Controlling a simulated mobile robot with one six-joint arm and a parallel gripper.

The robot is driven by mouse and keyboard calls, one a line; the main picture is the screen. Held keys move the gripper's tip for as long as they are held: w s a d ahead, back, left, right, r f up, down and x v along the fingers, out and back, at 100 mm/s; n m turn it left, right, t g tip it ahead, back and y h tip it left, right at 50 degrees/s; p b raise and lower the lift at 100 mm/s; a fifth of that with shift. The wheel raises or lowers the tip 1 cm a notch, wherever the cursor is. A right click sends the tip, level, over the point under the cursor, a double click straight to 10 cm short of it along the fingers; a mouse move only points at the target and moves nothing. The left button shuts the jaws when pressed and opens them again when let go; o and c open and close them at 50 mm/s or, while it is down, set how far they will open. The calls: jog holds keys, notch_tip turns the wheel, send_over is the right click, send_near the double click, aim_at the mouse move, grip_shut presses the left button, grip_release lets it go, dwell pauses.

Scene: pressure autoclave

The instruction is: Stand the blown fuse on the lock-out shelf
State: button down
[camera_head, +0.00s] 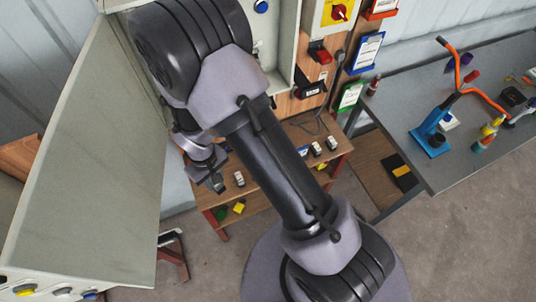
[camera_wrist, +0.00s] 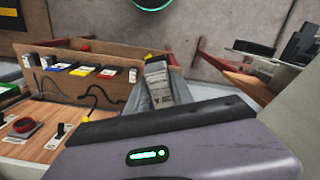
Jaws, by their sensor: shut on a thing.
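My gripper (camera_head: 215,184) shows small in the head view, left of my arm and close to the wooden shelf. In the wrist view my gripper (camera_wrist: 158,95) is shut on a grey fuse with a pale, marked body (camera_wrist: 157,82). The fuse's lower part is hidden by the grey fingers and gripper body. A low wooden shelf (camera_head: 262,190) stands behind my arm in the head view. A pale fuse-like piece (camera_head: 239,178) is on it, just right of my gripper. Several more small pieces (camera_head: 316,149) stand further right. I cannot tell which shelf area is for lock-out.
An open grey cabinet door (camera_head: 85,150) fills the left of the head view. A grey bench (camera_head: 420,85) with tools is at the right. In the wrist view, a wooden panel (camera_wrist: 45,148) carries a red button and switches; a board behind holds coloured items (camera_wrist: 80,71).

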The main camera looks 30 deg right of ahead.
aim_at(218, 191)
jog(key=f+b, duration=0.1)
jog(key=s+f+b, duration=0.1)
jog(key=f, duration=0.1)
jog(key=f+b, duration=0.1)
jog(key=shift+s+f+b, duration=0.2)
jog(key=shift+s+b, duration=0.15)
jog(key=shift+s, duration=0.05)
notch_tip(218, 191, down, 27)
jog(key=b, duration=2.6)
jog(key=shift+w+r, duration=0.2)
jog(key=shift+w, duration=0.25)
